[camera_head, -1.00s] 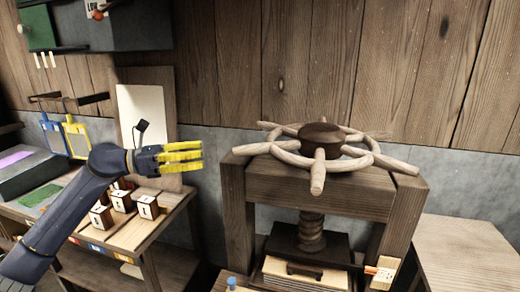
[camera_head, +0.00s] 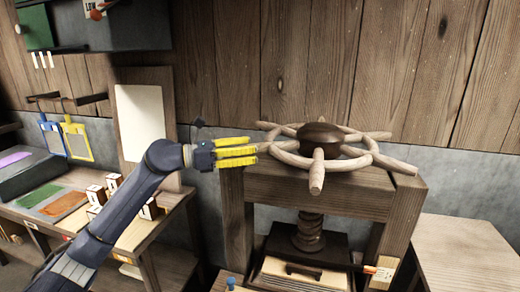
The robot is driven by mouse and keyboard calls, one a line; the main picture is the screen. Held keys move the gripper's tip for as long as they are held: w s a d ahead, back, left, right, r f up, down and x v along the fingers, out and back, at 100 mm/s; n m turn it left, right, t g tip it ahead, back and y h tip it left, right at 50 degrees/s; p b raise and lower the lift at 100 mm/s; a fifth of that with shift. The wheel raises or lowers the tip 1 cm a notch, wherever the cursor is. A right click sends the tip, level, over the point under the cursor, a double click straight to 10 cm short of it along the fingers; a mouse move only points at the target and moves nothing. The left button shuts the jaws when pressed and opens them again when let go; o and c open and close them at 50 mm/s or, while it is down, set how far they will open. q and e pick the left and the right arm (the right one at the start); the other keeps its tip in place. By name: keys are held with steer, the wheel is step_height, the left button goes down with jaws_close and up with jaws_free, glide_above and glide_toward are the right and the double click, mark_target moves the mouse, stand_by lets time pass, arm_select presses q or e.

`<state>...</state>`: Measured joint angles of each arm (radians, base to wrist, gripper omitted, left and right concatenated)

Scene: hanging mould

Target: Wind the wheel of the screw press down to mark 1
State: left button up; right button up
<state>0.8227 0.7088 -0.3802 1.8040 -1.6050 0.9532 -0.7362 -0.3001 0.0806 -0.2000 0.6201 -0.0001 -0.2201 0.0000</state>
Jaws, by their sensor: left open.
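The screw press stands right of centre, with a heavy wooden frame (camera_head: 330,193). Its pale wooden wheel (camera_head: 316,178) lies flat on top, with several spokes that stick out past the rim and a dark round hub (camera_head: 320,138). The wooden screw (camera_head: 309,232) runs down below the beam to a dark plate (camera_head: 280,243). A small pale plate with an orange-red pointer (camera_head: 371,270) is at the lower right; I cannot read its marks. My left gripper (camera_head: 256,155) is open, its yellow fingers pointing right at the wheel's left spoke; I cannot tell whether they touch it. My right gripper is not in view.
A bench (camera_head: 133,237) with several small wooden blocks stands at the left, partly behind my left arm. Blue and yellow frames (camera_head: 77,141) hang on the wall. A bare wooden table top (camera_head: 462,250) is at the right. A dark cabinet (camera_head: 120,28) hangs upper left.

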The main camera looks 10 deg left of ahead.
mark_target(260, 148)
arm_select(q)
steer(key=shift+x, duration=1.75)
jaws_close()
